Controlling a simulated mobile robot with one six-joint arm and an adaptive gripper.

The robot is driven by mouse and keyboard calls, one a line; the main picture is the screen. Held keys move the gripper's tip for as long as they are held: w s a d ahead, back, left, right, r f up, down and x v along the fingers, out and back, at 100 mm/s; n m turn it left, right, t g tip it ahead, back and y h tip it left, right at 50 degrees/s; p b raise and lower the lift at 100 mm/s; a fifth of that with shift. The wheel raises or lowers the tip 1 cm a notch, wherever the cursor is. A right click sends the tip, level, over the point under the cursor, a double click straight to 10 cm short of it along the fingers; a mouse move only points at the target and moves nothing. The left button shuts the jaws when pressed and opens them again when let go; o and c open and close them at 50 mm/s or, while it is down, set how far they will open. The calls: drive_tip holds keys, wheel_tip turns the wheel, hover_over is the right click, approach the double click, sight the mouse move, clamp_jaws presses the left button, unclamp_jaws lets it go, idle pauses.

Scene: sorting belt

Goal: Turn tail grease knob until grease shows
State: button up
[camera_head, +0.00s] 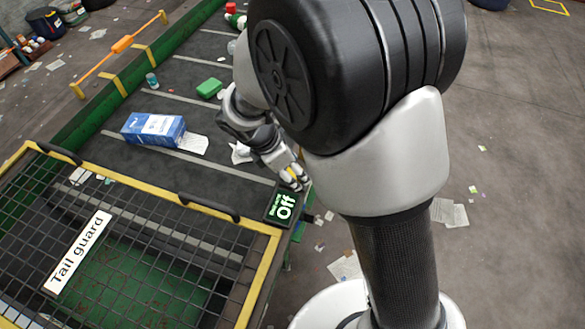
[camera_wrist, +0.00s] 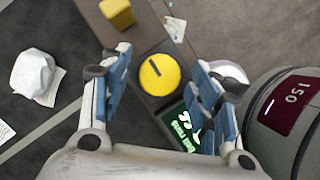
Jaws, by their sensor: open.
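In the wrist view a round yellow knob (camera_wrist: 159,75) with a dark pointer line sits on a dark plate. The pointer slants from upper left to lower right. My gripper (camera_wrist: 158,60) is open, its blue-padded fingers on either side of the knob in the picture; I cannot tell if they touch it. The knob cannot be made out there. I cannot tell whether any grease shows.
The mesh tail guard (camera_head: 150,290) covers the near belt end. In the wrist view, a grey cylinder with a dark red display (camera_wrist: 292,108) stands close on the right, and a yellow block (camera_wrist: 117,13) lies beyond.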

drive_tip(key=c, duration=1)
drive_tip(key=shift+m+p, duration=0.3)
drive_tip(key=shift+p, duration=0.1)
drive_tip(key=m+p, duration=0.1)
drive_tip(key=m+g+p, duration=0.1)
drive_tip(key=m+p, duration=0.1)
drive_tip(key=shift+w+r+m+g+h, duration=0.1)
drive_tip(key=shift+m+g+h, duration=0.2)
drive_tip(key=m+g+p, duration=0.1)
drive_tip(key=m, duration=0.1)
drive_tip(key=m+g+p, duration=0.1)
drive_tip(key=m+p, duration=0.1)
drive_tip(key=m, duration=0.1)
drive_tip(key=shift+w, duration=0.15)
drive_tip(key=shift+m, duration=0.4)
